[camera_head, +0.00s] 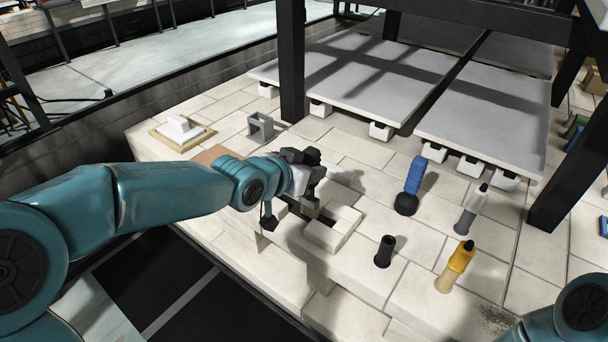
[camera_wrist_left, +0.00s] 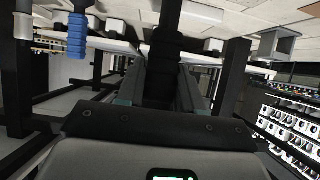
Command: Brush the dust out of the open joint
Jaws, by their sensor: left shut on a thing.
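My left gripper (camera_head: 306,184) is above the pale brick deck (camera_head: 370,285), over a dark recess among the blocks. It is shut on a dark, ribbed handle, which stands between the fingers in the left wrist view (camera_wrist_left: 160,75). The handle's lower end is hard to make out in the head view. The open joint (camera_head: 328,213) appears as a dark gap beside a raised pale block (camera_head: 333,232), partly hidden by my gripper. Any dust in it is too small to tell. My right gripper is out of view.
Grey slabs (camera_head: 370,75) and dark posts (camera_head: 291,60) are behind. A grey hollow block (camera_head: 260,126) stands at back left.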

